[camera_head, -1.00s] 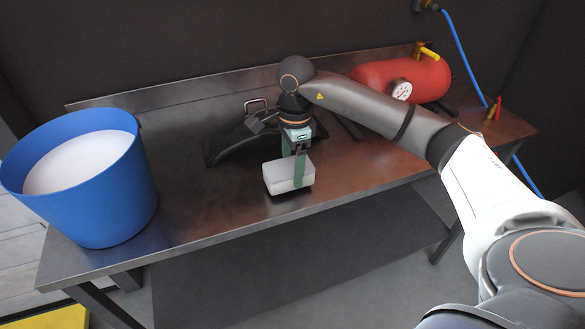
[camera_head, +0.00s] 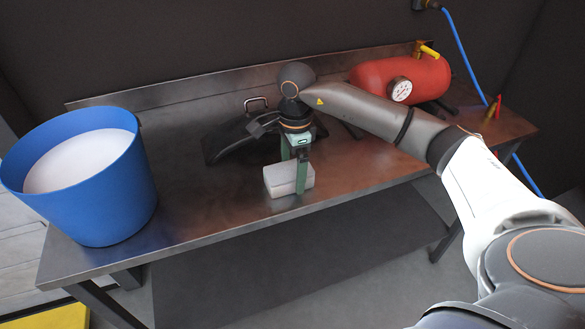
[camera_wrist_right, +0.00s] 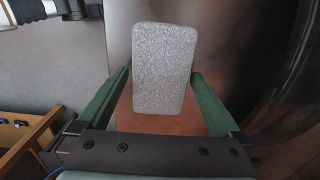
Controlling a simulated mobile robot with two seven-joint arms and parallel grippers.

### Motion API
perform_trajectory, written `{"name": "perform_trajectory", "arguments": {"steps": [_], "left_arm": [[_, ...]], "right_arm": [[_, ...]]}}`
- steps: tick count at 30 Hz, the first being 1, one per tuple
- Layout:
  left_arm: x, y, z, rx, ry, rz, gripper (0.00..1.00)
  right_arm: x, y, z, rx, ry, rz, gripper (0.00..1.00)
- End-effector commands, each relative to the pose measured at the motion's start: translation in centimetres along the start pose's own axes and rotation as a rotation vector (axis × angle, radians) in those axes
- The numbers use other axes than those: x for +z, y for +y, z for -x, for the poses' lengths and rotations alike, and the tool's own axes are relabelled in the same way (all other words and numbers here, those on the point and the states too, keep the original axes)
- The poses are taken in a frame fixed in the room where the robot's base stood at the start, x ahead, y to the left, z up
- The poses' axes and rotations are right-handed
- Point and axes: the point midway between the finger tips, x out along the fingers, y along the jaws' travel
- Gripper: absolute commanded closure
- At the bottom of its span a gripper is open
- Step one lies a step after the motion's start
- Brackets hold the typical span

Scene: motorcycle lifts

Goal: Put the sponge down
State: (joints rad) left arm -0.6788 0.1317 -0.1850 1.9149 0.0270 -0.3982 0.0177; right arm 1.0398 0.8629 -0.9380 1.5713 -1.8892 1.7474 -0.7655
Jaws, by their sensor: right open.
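The sponge (camera_head: 281,180) is a pale grey block lying on the metal workbench (camera_head: 215,215) near its front edge. My right gripper (camera_head: 294,176) is over it, fingers pointing down. In the right wrist view the speckled sponge (camera_wrist_right: 165,68) sits between the two green fingers of the right gripper (camera_wrist_right: 162,82). The fingers are spread, with a gap on each side of the sponge. My left gripper is not in view.
A blue bucket (camera_head: 100,205) with white contents stands at the bench's left end. A black curved part (camera_head: 232,140) lies behind my gripper. A red air tank (camera_head: 425,80) with a gauge is at the back right. The bench front between bucket and sponge is clear.

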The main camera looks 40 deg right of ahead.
Motion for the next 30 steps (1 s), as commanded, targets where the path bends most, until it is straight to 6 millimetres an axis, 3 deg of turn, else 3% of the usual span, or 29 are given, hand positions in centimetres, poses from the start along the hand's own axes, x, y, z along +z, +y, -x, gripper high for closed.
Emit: {"name": "perform_trajectory", "arguments": {"steps": [18,30], "left_arm": [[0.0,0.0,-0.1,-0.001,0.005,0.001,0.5],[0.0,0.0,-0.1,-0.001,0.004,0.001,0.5]], "right_arm": [[0.1,-0.1,11.0,-0.003,-0.001,0.0,0.0],[0.0,0.0,12.2,0.0,-0.001,0.0,0.0]]}}
